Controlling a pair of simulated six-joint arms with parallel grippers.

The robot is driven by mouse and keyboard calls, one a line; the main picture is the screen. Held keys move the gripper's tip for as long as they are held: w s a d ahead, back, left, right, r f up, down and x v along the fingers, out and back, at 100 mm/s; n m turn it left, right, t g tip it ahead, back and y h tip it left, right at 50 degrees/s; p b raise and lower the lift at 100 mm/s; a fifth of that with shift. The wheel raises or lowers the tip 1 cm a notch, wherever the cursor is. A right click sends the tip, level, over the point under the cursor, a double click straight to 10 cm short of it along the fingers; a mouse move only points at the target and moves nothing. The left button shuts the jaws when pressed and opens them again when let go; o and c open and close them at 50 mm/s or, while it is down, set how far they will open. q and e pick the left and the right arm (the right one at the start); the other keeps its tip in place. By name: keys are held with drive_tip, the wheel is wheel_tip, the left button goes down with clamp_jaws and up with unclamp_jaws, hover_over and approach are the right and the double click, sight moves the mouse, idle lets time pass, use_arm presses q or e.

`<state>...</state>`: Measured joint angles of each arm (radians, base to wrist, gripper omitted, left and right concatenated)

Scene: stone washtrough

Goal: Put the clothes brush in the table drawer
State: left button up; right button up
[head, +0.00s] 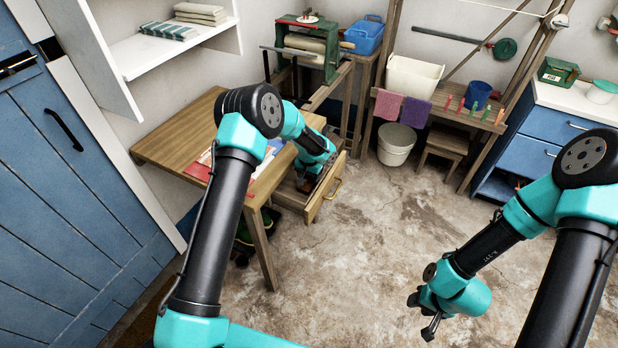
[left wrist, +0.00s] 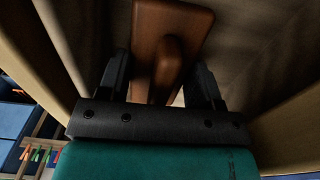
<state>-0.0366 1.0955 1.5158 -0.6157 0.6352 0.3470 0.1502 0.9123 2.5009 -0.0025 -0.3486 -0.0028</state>
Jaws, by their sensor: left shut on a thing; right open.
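The wooden table (head: 176,136) stands at the left in the head view, and its drawer (head: 328,190) is pulled open on the right side. My left gripper (head: 306,182) reaches down into the open drawer. In the left wrist view my left gripper (left wrist: 160,90) is shut on the raised grip of the brown wooden clothes brush (left wrist: 190,20), with drawer walls on both sides. Whether the brush touches the drawer floor cannot be told; its underside is hidden. My right gripper (head: 430,327) is open and empty above the floor at the lower right.
Red and white flat items (head: 200,165) lie on the table, partly behind my left arm. A white bucket (head: 396,144) stands on the floor beyond the drawer. A mangle (head: 308,45) and a bench with a white tub (head: 412,77) stand behind. The middle floor is clear.

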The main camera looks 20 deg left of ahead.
use_arm(q)
drive_tip(key=shift+f, duration=0.15)
drive_tip(key=o, duration=0.6)
wheel_tip(320, 180, up, 12)
drive_tip(key=shift+r, duration=0.2)
idle(0.4)
